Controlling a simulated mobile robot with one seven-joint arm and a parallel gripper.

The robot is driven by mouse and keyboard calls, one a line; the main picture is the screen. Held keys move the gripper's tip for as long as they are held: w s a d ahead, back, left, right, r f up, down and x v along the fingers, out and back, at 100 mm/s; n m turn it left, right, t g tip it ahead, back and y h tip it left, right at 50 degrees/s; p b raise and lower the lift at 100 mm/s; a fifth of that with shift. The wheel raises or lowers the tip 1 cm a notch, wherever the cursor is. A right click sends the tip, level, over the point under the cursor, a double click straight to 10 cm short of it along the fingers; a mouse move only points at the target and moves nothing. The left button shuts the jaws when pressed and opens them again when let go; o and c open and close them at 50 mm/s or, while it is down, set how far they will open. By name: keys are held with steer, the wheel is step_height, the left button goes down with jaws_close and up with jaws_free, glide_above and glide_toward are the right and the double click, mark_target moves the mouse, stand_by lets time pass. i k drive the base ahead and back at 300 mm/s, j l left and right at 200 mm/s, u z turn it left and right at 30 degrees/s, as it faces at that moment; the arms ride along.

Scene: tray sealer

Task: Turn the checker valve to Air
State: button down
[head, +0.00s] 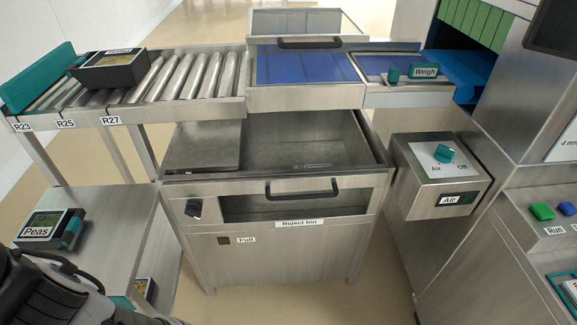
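The checker valve is a teal knob (444,154) on the white top plate of a steel box (425,200) at right of the head view. "Air" is printed at the plate's left and "Off" at its right. I cannot tell surely which mark the knob points to. The box front has an "Air" label (449,200) beside a dark green window that looks unlit. My gripper is not in view. Only a dark part of my arm shows at the lower left, well away from the knob.
A steel reject bin (280,255) with a black handle stands left of the valve box. A roller conveyor (180,78) and blue belts (300,68) run above it. A panel with a green Run button (542,211) is at right. A Peas tray (45,226) sits at left.

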mark_target(444, 154)
steer(key=k+z, duration=0.25)
steer(key=z, duration=0.15)
steer(key=k+z, duration=0.35)
steer(key=k+l+z, duration=0.2)
steer(key=z, duration=0.2)
steer(key=i+l, duration=0.15)
steer(key=i, duration=0.35)
steer(key=i+l, duration=0.15)
steer(key=i, duration=0.35)
